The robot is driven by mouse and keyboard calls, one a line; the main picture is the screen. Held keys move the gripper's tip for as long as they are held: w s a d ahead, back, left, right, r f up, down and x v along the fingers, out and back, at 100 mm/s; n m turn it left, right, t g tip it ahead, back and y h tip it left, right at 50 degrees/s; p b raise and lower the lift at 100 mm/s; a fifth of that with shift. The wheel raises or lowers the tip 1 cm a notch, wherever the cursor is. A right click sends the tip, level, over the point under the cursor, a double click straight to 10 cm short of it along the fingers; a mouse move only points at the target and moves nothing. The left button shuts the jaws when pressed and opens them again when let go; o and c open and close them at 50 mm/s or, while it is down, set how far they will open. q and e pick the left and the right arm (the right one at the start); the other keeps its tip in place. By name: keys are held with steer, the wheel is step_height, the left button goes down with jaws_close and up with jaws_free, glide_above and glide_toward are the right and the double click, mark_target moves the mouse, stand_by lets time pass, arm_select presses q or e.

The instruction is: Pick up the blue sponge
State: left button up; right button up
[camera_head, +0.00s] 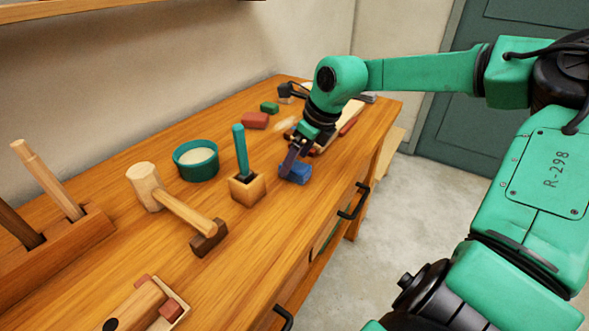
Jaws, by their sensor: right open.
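The blue sponge (299,174) is a small blue block on the wooden bench, near its front edge. My right gripper (289,168) points down at the sponge, with its dark fingers at the sponge's left and upper side. The gripper is open. The fingers overlap the sponge in the picture, and I cannot tell whether they touch it. Part of the sponge's far side is hidden behind the gripper. My left gripper does not show.
A wooden block holding a teal-handled tool (247,188) stands just left of the sponge. A green bowl (196,160), a wooden mallet (180,208), a red block (255,121) and a green block (269,107) are on the bench (262,235). A black drawer handle (354,202) sticks out in front.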

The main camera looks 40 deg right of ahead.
steer(key=x, duration=0.3)
steer(key=shift+w, duration=0.15)
steer(key=c, duration=1.4)
steer(key=shift+r, duration=0.1)
steer(key=shift+r, duration=0.1)
step_height(320, 180, up, 20)
steer(key=shift+f+p, duration=0.1)
steer(key=shift+p, duration=0.6)
